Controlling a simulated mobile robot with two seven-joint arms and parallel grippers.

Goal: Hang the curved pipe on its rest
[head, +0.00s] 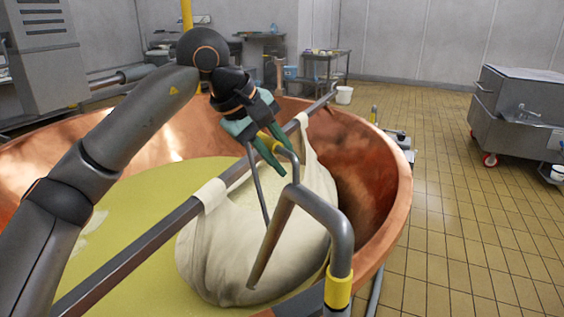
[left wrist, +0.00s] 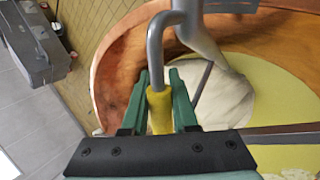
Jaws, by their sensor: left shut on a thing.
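The curved pipe (head: 321,211) is thick and grey. In the head view it rises from a yellow band (head: 338,287) at the lower right, bends over the copper vat and slants down to an end in front of the cloth bundle. A thinner bent handle with a yellow grip (left wrist: 160,110) appears joined to its top. My left gripper (head: 262,150) is shut on this grip, with a green finger on each side in the left wrist view. The pipe (left wrist: 200,38) also shows there beyond the handle. I cannot make out the rest. My right gripper is not in view.
The copper vat (head: 391,215) holds yellowish liquid (head: 125,225). A grey bar (head: 130,256) crosses it diagonally, carrying a pale cloth bundle (head: 212,255) close behind the pipe. A wheeled steel cart (head: 515,125) stands at the right. The tiled floor (head: 450,225) between is mostly clear.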

